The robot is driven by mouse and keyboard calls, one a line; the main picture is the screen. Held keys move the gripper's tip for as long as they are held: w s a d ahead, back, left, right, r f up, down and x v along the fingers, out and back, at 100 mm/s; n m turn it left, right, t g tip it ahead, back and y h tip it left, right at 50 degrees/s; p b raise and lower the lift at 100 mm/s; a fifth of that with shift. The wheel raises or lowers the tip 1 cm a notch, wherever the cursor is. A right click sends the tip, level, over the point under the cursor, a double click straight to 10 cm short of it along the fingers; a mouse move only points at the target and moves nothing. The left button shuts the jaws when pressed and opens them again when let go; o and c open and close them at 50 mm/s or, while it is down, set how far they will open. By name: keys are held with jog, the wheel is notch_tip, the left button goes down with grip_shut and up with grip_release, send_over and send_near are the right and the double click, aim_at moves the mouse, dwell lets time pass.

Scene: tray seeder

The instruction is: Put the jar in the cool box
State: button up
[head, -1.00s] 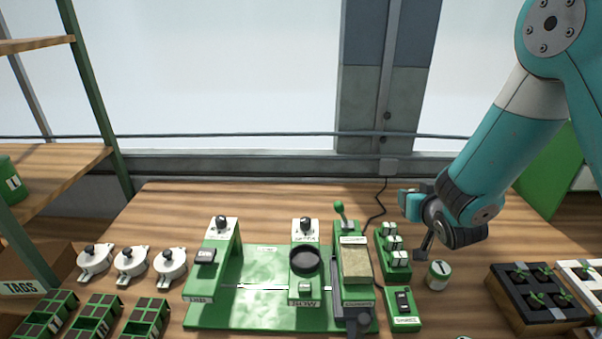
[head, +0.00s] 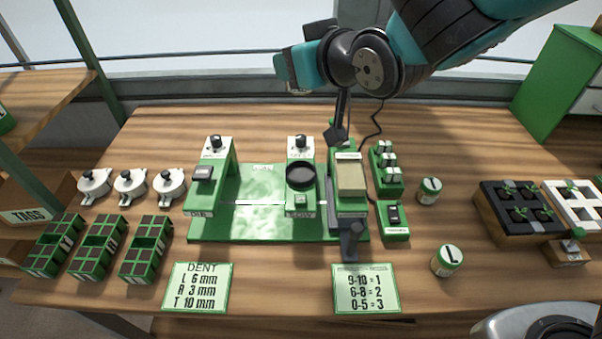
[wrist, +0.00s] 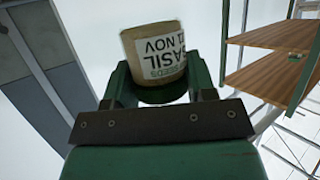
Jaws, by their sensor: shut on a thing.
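The jar (wrist: 155,50) is tan with a white label that reads like basil seeds and November. In the wrist view, my gripper (wrist: 160,85) is shut on it, with a green finger on either side. The background there is window and shelving, so the jar is up in the air. In the head view, the teal end of my gripper (head: 298,66) is above the back of the bench, pointing left; its fingertips and the jar cannot be made out there. I cannot pick out a cool box for certain in either view.
The wooden bench (head: 455,130) holds a green seeder (head: 210,228), two small labelled jars (head: 428,190) (head: 447,261), a black seedling tray (head: 500,232) and white dial pots (head: 130,185). A green cabinet (head: 555,75) stands back right. Wooden shelves (head: 45,88) stand left.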

notch_tip(320, 180, down, 15)
jog(key=shift+p, duration=0.6)
jog(key=shift+f, duration=2.3)
jog(key=shift+f+b, duration=0.25)
jog(key=shift+b, duration=0.25)
jog(key=o, duration=0.9)
jog(key=shift+o, duration=0.2)
jog(key=shift+r+p, duration=0.15)
jog(key=shift+p, duration=0.15)
